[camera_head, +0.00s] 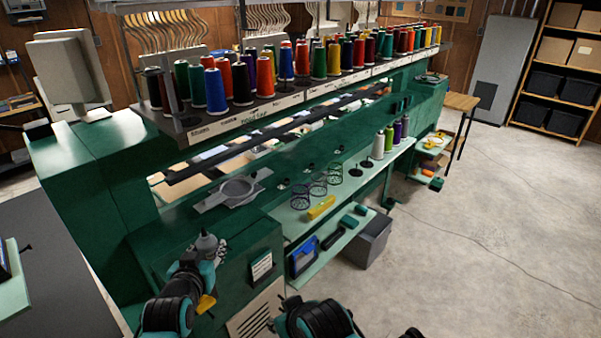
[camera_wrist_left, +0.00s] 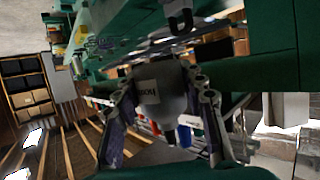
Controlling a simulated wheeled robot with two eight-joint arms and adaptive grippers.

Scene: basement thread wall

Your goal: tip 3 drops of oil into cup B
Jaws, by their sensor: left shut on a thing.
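My left gripper (camera_head: 207,252) is at the near left end of the green machine. It is shut on a grey oil can (camera_head: 206,243) with a narrow top. In the left wrist view the oil can (camera_wrist_left: 158,95) sits between the two fingers and bears a pale label. My right gripper is not in view.
A round grey dish (camera_head: 237,190) on a plate lies beyond the oil can. A yellow object (camera_head: 321,208) lies on the ledge near the cups. Thread cones (camera_head: 265,78) line the rack above. A grey bin (camera_head: 370,238) stands below.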

